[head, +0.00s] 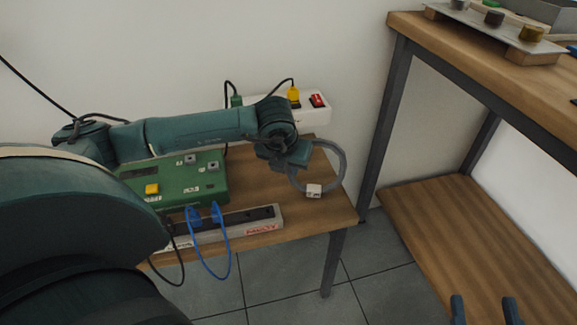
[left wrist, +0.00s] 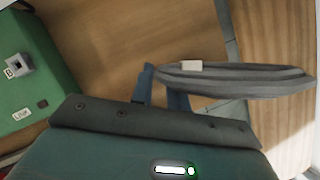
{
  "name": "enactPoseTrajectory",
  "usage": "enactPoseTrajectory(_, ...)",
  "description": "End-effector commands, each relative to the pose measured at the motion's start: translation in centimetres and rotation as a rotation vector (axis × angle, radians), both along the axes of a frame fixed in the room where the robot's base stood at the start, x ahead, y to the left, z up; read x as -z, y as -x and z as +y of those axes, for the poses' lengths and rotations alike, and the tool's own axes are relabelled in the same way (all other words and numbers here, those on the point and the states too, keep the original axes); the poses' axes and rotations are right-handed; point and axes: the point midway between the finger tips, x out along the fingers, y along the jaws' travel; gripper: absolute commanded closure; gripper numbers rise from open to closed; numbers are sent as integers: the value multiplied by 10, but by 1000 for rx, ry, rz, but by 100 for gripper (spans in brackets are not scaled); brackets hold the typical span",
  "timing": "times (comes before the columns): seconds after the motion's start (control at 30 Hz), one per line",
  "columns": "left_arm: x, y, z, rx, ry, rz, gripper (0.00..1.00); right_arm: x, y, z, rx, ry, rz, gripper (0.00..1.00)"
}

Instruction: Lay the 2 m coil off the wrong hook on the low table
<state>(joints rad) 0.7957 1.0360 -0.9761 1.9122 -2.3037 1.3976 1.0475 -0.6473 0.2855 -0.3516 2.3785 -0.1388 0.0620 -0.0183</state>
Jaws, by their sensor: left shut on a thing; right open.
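My left gripper (head: 296,166) is shut on a grey cable coil (head: 342,165) with a white tag (head: 314,190), over the right end of the low wooden table (head: 262,190). In the left wrist view the coil (left wrist: 250,82) shows nearly edge-on, with the blue-grey fingers (left wrist: 162,88) at its left end. I cannot tell whether the coil touches the tabletop. My right gripper (head: 485,310) is open and empty at the bottom right. No hook can be made out.
A green box (head: 205,188) with a yellow button and a grey power strip (head: 262,220) with blue plugs occupy the table's left and front. A white wall socket strip (head: 312,112) is behind. A taller bench (head: 500,70) with a lower shelf (head: 470,230) stands right.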

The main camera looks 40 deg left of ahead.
Motion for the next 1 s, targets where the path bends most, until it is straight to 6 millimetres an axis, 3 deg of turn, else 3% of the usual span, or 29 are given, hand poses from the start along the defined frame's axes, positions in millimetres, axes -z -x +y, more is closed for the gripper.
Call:
enactPoseTrajectory(0.13, 2, 0, 0, 0, 1, -1, 100, 3, 0, 0, 0, -2, 1, 51)
enactPoseTrajectory(0.17, 3, 0, 0, 1, 0, 0, 83, 3, 0, 0, -1, -4, 2, 51)
enactPoseTrajectory(0.43, 2, 0, 0, 1, 0, 0, 62, 2, 0, 0, -2, -4, 3, 51)
enactPoseTrajectory(0.77, -6, 1, 0, 1, 0, -1, 62, -4, 0, 1, -2, 1, -3, 51)
enactPoseTrajectory(1.0, -49, 18, -5, 2, -1, -3, 62, -9, 0, 0, 4, 40, -12, 51)
